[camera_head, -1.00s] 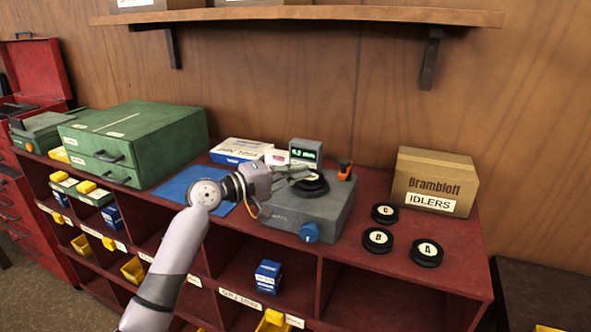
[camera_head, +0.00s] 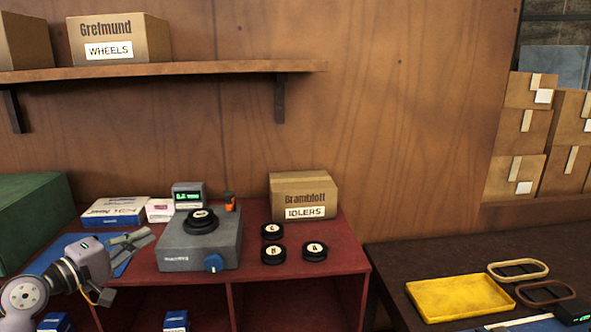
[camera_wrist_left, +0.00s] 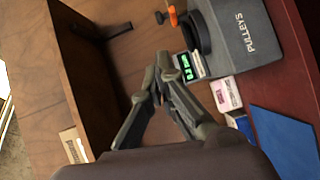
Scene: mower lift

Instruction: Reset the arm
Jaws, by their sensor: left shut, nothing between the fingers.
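My left gripper (camera_head: 136,243) is shut and empty over the left part of the red bench, left of the grey pulley device (camera_head: 178,254). Its fingertips also show in the left wrist view (camera_wrist_left: 160,68). A black pulley (camera_head: 202,220) lies on top of the device, apart from the fingers. A small green-lit display (camera_head: 187,196) stands behind it. Black pulleys C (camera_head: 272,231), B (camera_head: 273,253) and A (camera_head: 314,251) lie on the bench right of the device. My right gripper does not show.
An IDLERS box (camera_head: 304,196) stands behind the pulleys. White-blue (camera_head: 113,211) and pink-white (camera_head: 160,210) boxes are at the back left. A shelf (camera_head: 200,69) hangs above. A dark table at right holds a yellow tray (camera_head: 458,297) and belts (camera_head: 518,269).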

